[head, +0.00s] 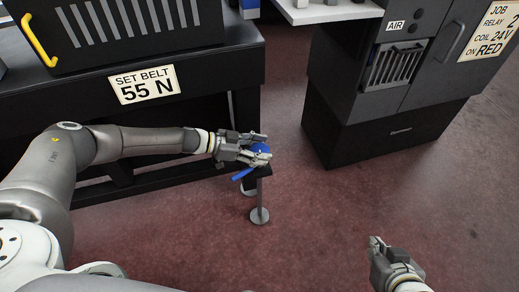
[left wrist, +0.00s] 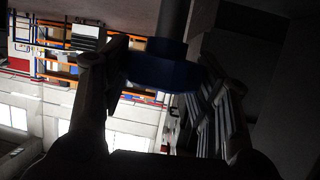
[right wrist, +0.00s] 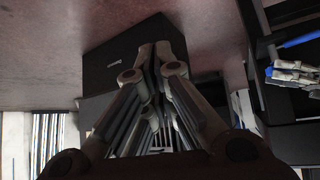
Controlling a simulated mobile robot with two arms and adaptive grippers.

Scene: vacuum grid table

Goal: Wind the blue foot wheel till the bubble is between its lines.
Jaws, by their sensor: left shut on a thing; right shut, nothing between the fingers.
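The blue foot wheel (head: 259,147) is at the corner of the dark bench, above a grey foot with a round pad (head: 260,215). My left gripper (head: 262,152) is shut on the wheel, its fingers on either side of the rim. In the left wrist view the wheel (left wrist: 160,73) shows dark blue between the fingers, below a grey post. My right gripper (head: 376,243) is shut and empty, low over the floor at the right, well away from the wheel. Its fingers meet in the right wrist view (right wrist: 156,50). I cannot make out the bubble or its lines in any view.
A blue bar (head: 243,174) juts out just below my left gripper. The black bench (head: 215,62) bears a "SET BELT 55 N" sign (head: 144,84). A dark cabinet (head: 375,125) stands at the right. The red floor (head: 320,200) between is clear.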

